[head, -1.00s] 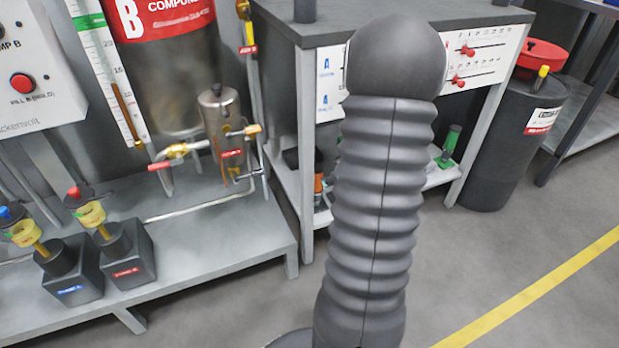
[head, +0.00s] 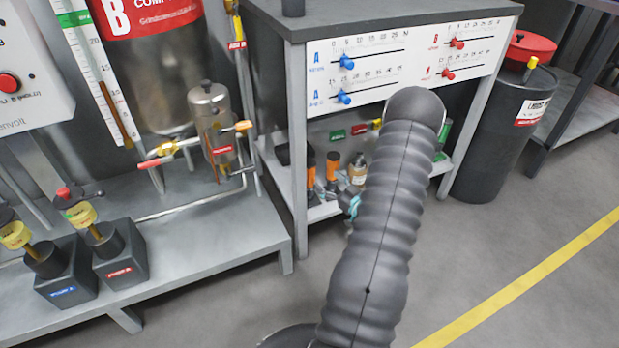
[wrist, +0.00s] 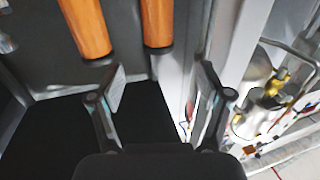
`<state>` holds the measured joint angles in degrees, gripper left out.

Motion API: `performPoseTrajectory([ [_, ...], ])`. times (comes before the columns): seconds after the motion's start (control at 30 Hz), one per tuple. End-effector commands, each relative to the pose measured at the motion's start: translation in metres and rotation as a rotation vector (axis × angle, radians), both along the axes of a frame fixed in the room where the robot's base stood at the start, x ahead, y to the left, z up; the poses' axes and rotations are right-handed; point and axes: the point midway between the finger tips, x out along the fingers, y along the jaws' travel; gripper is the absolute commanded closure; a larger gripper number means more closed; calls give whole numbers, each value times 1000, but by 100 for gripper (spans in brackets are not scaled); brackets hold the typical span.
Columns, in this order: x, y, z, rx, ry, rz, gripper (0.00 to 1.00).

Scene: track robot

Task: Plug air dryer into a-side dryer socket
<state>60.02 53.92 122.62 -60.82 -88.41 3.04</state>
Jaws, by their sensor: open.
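Two orange-and-black cylinders (head: 310,172) (head: 333,170) stand on the lower shelf of the grey bench; either may be the air dryer, I cannot tell. Their orange bodies fill the top of the wrist view (wrist: 86,28) (wrist: 157,22). My gripper (wrist: 162,92) is open and empty, with its fingers apart below these cylinders in that picture, not closed on either. In the head view my arm hides most of it. The blue-labelled black block (head: 66,287) at the left carries a yellow-collared fitting (head: 15,236); I cannot make out a dryer socket for certain.
A red-labelled black block (head: 125,268) stands beside the blue-labelled one. The bench's slider panel (head: 385,88) overhangs the shelf, and its leg (head: 298,150) is close. A dark drum (head: 500,150) stands at right. The floor (head: 510,250) in front is clear.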

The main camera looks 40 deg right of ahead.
Motion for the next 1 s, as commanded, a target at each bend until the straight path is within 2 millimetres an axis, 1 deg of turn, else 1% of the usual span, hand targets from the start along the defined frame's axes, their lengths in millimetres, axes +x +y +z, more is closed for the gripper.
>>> performPoseTrajectory([
  [0.03, 11, 1, 0, -1, 0, 3, 22],
  [0.2, 36, 1, 1, -1, 1, 1, 22],
  [0.47, 52, 0, 1, 0, 2, -1, 22],
  [0.7, 85, 0, 2, 0, 2, 1, 22],
  [0.8, 94, -1, 2, -1, 1, -1, 22],
  [1.0, 99, -1, 2, 0, 2, -2, 22],
])
